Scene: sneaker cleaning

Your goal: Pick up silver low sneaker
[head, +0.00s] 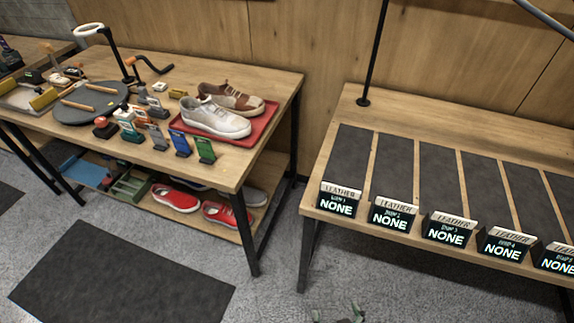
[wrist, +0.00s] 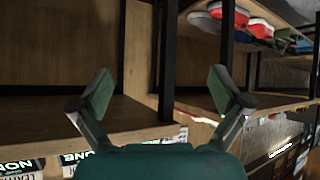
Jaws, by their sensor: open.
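A silver-grey low sneaker with a white sole (head: 215,119) sits upright on a red tray (head: 250,139) on the left table, its toe towards the lower right. A brown sneaker (head: 232,97) stands directly behind it on the same tray. My gripper (wrist: 161,90) is open and empty in the wrist view, its two green-padded fingers spread wide. Its fingertips (head: 338,315) just show at the bottom edge of the head view, well away from the tray. I cannot make out the silver sneaker in the wrist view.
Small cards and bottles (head: 130,125) crowd the table left of the tray, beside a round dark turntable (head: 92,101). Red shoes (head: 176,197) lie on the lower shelf. The right table (head: 365,100) has empty dark mats (head: 395,165) with "NONE" signs. Floor between the tables is clear.

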